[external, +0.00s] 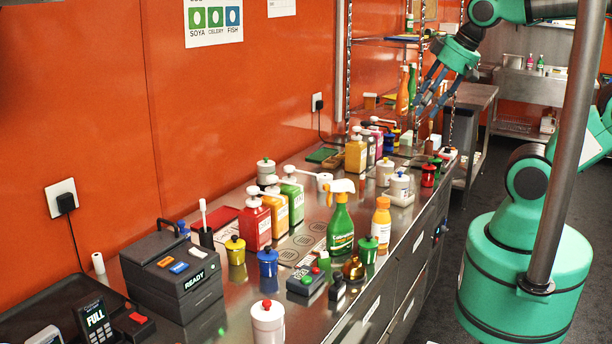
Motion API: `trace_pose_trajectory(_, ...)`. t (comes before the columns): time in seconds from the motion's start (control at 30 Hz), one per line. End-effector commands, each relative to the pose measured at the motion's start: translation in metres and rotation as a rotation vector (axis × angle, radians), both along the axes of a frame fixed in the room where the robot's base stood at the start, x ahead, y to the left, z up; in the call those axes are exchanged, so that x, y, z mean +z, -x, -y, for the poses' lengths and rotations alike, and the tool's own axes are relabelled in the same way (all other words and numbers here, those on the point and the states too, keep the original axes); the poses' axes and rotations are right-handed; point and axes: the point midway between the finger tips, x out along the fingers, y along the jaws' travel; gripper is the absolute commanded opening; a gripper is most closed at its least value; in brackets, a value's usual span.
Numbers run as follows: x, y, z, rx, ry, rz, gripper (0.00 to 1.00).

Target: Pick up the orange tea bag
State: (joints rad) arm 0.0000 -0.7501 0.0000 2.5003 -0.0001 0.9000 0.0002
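I cannot pick out an orange tea bag in the external view; it may be hidden among the crowded items or too small to tell. My gripper (430,98) hangs from my green arm at the upper right, above the far end of the steel counter (318,316). Its dark fingers point down and look spread apart. I see nothing held between them. Small items under and behind the fingers are partly hidden and too small to name.
Pump bottles, including a red one (255,222), crowd the counter's middle. A green spray bottle (341,228) and an orange-capped bottle (381,222) stand near the front edge. A dark box (172,278) sits at the near left. A metal pole (568,150) crosses before my base.

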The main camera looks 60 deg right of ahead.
Motion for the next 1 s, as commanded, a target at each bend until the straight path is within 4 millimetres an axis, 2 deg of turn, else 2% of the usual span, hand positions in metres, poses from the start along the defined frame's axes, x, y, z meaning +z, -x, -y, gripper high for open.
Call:
trace_pose_trajectory(0.27,0.000,-0.001,0.000,-0.006,-0.004,-0.001,0.38)
trace_pose_trajectory(0.47,0.000,-0.015,0.002,-0.085,-0.055,-0.013,0.38)
trace_pose_trajectory(0.57,-0.002,-0.030,0.006,-0.177,-0.112,-0.026,0.38)
trace_pose_trajectory(0.77,-0.010,-0.076,0.021,-0.458,-0.278,-0.059,0.38)
trace_pose_trajectory(1.0,-0.032,-0.137,0.057,-0.870,-0.503,-0.096,0.38)
